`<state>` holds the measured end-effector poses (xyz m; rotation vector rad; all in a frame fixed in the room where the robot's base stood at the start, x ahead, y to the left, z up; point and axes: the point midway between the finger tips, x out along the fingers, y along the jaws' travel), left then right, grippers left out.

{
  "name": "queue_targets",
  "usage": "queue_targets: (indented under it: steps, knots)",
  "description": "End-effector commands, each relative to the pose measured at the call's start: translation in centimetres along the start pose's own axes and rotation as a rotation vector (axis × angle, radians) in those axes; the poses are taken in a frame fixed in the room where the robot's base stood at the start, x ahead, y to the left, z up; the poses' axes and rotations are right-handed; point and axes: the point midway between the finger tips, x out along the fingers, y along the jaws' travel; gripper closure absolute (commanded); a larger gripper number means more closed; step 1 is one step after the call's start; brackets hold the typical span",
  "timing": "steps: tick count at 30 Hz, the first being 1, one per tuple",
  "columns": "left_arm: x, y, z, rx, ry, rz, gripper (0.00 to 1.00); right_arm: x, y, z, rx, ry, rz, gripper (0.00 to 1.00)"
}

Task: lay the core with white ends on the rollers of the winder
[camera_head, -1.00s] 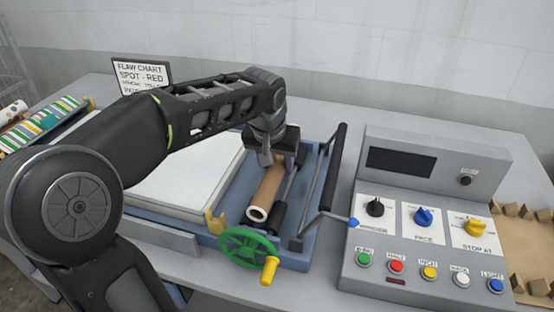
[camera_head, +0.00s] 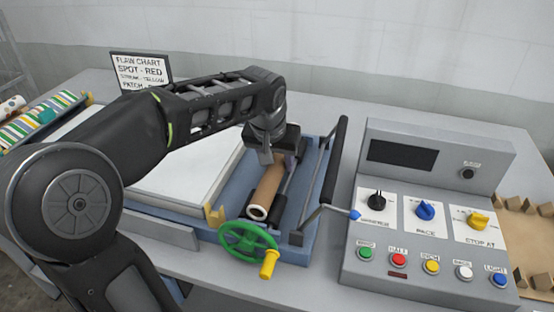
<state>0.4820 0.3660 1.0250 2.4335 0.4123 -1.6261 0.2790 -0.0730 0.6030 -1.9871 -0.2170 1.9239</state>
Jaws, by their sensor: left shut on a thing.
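The core (camera_head: 268,190) is a brown tube with a white near end. It lies lengthwise over the dark rollers (camera_head: 279,207) of the blue winder (camera_head: 237,186). My left gripper (camera_head: 275,158) reaches down from the left arm and is shut on the core near its far end. The far end of the core is hidden by the gripper. I cannot tell whether the core's underside touches both rollers. My right gripper is not in view.
A green handwheel (camera_head: 248,241) with a yellow handle is at the winder's front. A dark bar (camera_head: 334,160) on a frame rises at its right. A grey control panel (camera_head: 432,215) stands further right. A flaw chart sign (camera_head: 141,71) stands behind the arm.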

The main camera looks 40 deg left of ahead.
Motion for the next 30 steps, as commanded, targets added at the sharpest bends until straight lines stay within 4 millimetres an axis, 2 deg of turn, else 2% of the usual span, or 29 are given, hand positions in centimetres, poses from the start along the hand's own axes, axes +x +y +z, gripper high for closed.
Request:
queue_targets:
  steps: [6, 7, 16, 25, 30]
  knots:
    - [0.5, 0.0, 0.2, 0.000, 0.001, 0.000, 1.00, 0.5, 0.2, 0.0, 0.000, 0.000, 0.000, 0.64]
    - [0.5, 0.0, 0.2, 0.000, 0.001, 0.000, 0.55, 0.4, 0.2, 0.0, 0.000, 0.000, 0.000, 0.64]
    - [0.4, 0.0, 0.2, 0.000, 0.000, 0.000, 0.31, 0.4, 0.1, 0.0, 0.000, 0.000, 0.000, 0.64]
    - [0.3, 0.0, 0.2, 0.000, 0.000, 0.000, 0.31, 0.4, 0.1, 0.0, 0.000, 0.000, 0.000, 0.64]
    - [-1.2, 0.0, 0.1, 0.000, 0.003, 0.001, 0.31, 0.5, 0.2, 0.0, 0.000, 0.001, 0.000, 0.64]
